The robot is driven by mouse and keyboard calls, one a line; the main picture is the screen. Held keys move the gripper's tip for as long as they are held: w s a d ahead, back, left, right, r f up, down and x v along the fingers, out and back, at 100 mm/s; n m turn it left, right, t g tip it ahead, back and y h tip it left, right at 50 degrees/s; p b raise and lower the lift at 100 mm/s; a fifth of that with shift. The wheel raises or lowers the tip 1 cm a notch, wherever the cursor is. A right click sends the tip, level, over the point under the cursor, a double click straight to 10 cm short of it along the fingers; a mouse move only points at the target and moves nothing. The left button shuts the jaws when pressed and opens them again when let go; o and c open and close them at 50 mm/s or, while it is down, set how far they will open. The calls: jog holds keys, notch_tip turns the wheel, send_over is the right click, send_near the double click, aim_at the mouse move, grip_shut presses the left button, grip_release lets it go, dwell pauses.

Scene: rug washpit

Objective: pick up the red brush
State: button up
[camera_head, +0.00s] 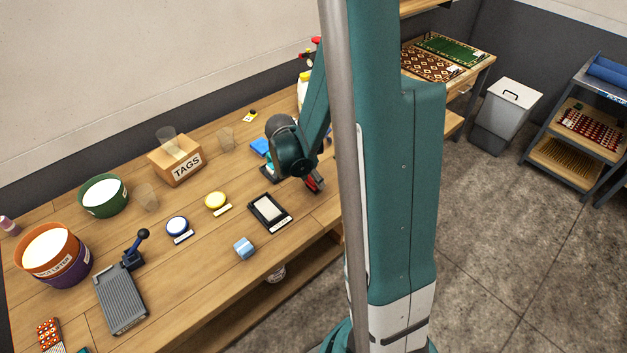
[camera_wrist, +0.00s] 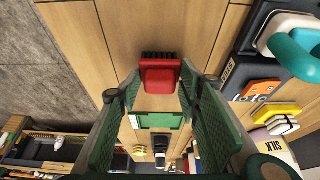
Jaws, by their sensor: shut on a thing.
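The red brush (camera_wrist: 160,75) is a red block with dark bristles along one end. In the wrist view it sits between the tips of my gripper (camera_wrist: 158,84), whose green fingers are shut on its sides. In the head view a small red part of the brush (camera_head: 320,185) shows at the end of my gripper (camera_head: 311,181), over the right part of the wooden table (camera_head: 205,243). The arm hides what lies behind it. I cannot tell for sure whether the brush touches the tabletop.
A black tray with a pale pad (camera_head: 269,211) lies close by, left of my gripper. A TAGS box (camera_head: 185,168) stands behind. A blue item (camera_head: 259,147) is close behind my gripper.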

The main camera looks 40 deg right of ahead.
jog(key=shift+r, duration=0.15)
jog(key=shift+r+p, duration=0.8)
jog(key=shift+r, duration=4)
jog(key=shift+r, duration=0.15)
